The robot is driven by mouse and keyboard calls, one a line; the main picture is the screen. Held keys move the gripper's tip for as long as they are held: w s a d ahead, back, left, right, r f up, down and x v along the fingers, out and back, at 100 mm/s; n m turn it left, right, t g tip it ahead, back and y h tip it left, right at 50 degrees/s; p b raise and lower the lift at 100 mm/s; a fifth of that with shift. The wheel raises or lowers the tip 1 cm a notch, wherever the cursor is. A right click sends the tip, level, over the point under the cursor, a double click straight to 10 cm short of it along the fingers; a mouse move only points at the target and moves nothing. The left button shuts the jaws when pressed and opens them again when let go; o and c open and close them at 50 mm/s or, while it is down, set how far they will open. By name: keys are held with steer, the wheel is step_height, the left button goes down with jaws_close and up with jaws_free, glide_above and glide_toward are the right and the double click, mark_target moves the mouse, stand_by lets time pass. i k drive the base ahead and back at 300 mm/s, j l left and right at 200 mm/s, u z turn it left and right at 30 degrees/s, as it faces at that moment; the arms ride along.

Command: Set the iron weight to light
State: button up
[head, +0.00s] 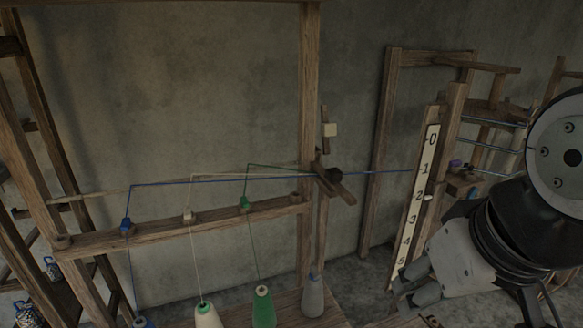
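A dark, roundish piece (334,175) sits at the wooden tension arm on the upright post; it may be the iron weight, but it is too small and dark to be sure. The tilted wooden arm (345,193) runs down to the right beside it. No setting marked light is readable. My gripper (408,286) is at the lower right, by the foot of the scale and apart from the dark piece. Its finger gap is unclear.
Blue, cream and green threads run from a wooden rail (180,234) to the post (310,120). Cone spools, including a green one (264,308) and a grey one (312,297), stand below. A wooden frame (389,150) stands by the wall behind the scale.

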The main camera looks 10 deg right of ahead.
mark_target(334, 175)
steer(key=i+l, duration=0.8)
steer(key=i, duration=0.2)
steer(key=l+z, duration=0.05)
